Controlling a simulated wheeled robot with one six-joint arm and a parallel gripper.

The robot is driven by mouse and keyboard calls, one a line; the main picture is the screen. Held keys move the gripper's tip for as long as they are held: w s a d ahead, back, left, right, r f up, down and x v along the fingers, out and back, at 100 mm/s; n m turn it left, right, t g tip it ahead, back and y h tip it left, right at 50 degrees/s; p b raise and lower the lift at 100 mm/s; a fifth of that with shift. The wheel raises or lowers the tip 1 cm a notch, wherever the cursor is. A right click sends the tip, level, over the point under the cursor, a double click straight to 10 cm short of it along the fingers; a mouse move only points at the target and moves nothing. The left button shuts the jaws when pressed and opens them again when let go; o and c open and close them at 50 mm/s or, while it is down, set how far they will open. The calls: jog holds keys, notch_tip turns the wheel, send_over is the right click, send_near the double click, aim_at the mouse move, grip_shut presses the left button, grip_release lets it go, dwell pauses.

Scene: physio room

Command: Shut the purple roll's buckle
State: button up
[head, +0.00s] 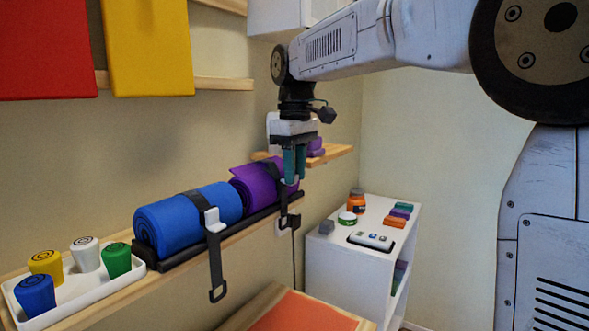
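The purple roll (252,190) lies on a dark rack on the wall shelf, right of the blue roll. A dark strap (284,203) comes over its front at the right end and hangs down to a black loop-shaped end (290,221). The strap's end hangs below the roll, apart from its top. My gripper (294,181) points down with teal fingers at the right end of the purple roll, in front of or above its strap. The fingers look close together and hide part of the roll and buckle area. I cannot tell whether they touch or hold anything.
The blue roll (186,218) has its own strap (215,262) hanging open from a white buckle. A white tray (70,301) of coloured cups stands at the left. A white cabinet (345,270) with small items stands right. An orange-topped surface (305,312) lies below.

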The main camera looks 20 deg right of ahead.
jog(key=c, duration=0.4)
jog(key=shift+s, duration=0.1)
jog(key=shift+s+d+f+t+y, duration=0.1)
jog(key=shift+f+t+y, duration=0.8)
jog(key=shift+t+y, duration=0.95)
jog(key=shift+s+d+f+t+y, duration=0.1)
jog(key=shift+f+t+y, duration=0.95)
jog(key=shift+t, duration=1.35)
jog(key=shift+f+t+y, duration=0.7)
jog(key=shift+t+y, duration=1)
jog(key=shift+t, duration=0.45)
